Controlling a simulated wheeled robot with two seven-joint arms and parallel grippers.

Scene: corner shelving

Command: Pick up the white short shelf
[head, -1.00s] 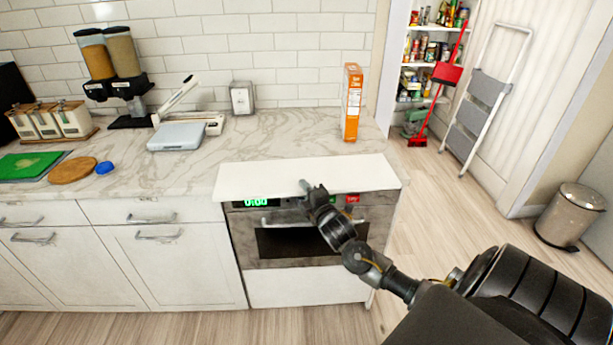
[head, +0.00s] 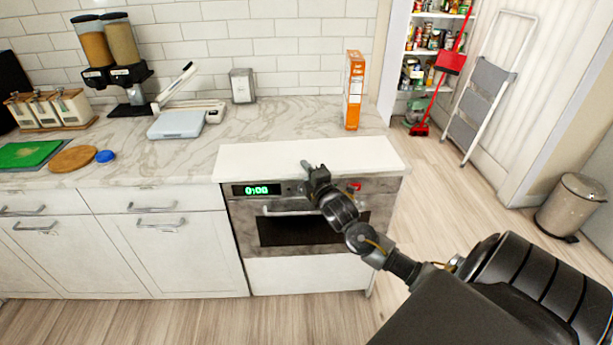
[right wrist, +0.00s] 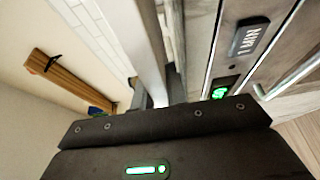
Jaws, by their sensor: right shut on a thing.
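The white short shelf (head: 270,160) is a flat white board, roughly level, over the front of the counter above the oven. My right gripper (head: 309,172) is shut on the middle of its front edge. In the right wrist view, the shelf (right wrist: 140,45) runs edge-on up from between the fingers (right wrist: 160,92). The head view does not clearly show the gap under the shelf. My left gripper is in neither view.
An orange box (head: 353,92) stands on the marble counter (head: 215,140) behind the shelf. A white scale (head: 176,124) is to the left. The oven (head: 290,228) is below. A step ladder (head: 485,95) and a bin (head: 572,205) stand at the right, with open floor between.

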